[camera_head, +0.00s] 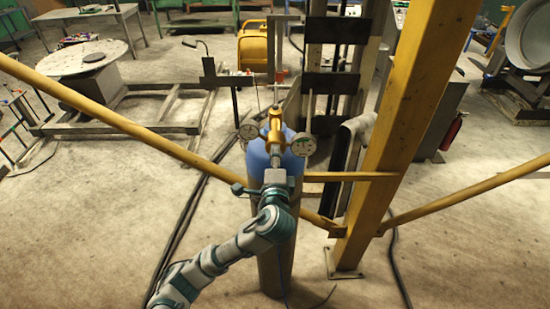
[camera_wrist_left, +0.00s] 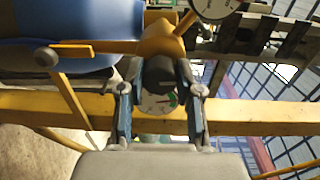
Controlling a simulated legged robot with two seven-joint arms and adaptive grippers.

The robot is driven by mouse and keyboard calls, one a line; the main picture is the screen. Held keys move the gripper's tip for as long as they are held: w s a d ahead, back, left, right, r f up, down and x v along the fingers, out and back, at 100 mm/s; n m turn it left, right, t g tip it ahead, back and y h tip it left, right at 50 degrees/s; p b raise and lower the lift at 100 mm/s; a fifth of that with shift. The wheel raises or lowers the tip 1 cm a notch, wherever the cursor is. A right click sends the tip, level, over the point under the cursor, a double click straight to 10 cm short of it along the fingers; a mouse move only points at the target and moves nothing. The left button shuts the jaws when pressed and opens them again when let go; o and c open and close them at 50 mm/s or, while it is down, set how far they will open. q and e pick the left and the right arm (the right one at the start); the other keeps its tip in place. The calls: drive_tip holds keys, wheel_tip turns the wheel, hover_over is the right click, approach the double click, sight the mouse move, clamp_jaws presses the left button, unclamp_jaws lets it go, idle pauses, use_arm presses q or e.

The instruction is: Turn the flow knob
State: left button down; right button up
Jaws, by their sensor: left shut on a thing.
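A gas cylinder (camera_head: 272,265) with a blue top stands upright in front of me in the head view; its blue top (camera_wrist_left: 75,22) shows at upper left in the wrist view. A yellow regulator (camera_head: 275,128) sits on it between two round gauges (camera_head: 303,144). My left gripper (camera_head: 274,158) reaches the regulator's near side. In the wrist view its two fingers are shut on a dark flow knob (camera_wrist_left: 160,72) at the end of the yellow body. My right gripper is not in view.
A thick yellow post (camera_head: 405,130) stands close on the right, with yellow braces (camera_head: 120,122) slanting to both sides. A horizontal yellow bar (camera_head: 350,176) runs right behind the cylinder. Dark cables lie on the floor. Open floor (camera_head: 90,230) lies to the left.

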use_arm(q)
drive_tip(key=c, duration=0.8)
unclamp_jaws()
drive_tip(key=shift+d+f, duration=0.15)
drive_tip(key=shift+f, duration=0.15)
drive_tip(key=shift+o, duration=0.2)
drive_tip(key=shift+r, duration=0.1)
drive_tip(key=shift+d, duration=0.1)
drive_tip(key=s, duration=1.2)
drive_tip(key=shift+w, duration=0.1)
